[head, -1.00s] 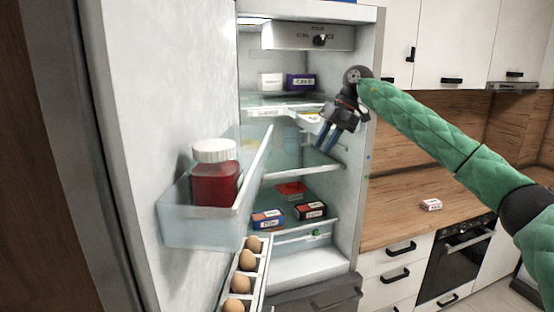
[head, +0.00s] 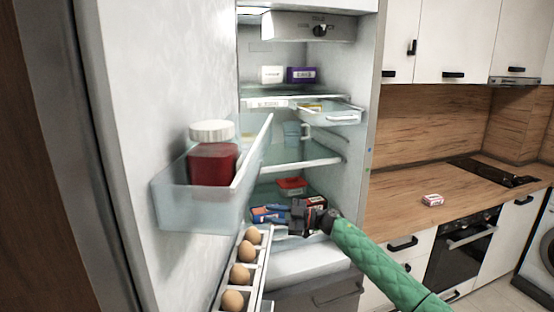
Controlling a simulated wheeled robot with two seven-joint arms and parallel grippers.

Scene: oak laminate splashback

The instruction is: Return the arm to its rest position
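My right arm comes in from the lower right in its green sleeve. My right gripper (head: 284,214) is inside the open fridge (head: 345,200), low down at the bottom shelf. Its blue fingers point left, in front of or against a blue and red box (head: 262,215). A dark red box (head: 316,202) is right behind the gripper and partly hidden by it. The fingers look spread, but the picture is too small to tell whether they touch a box. My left gripper is not in view.
The open fridge door holds a bin (head: 190,208) with a red jar (head: 212,160) and an egg rack (head: 226,292) close left of my gripper. A red container (head: 292,186) sits behind. A small drawer (head: 335,115) juts out above. A small box (head: 433,200) lies on the counter.

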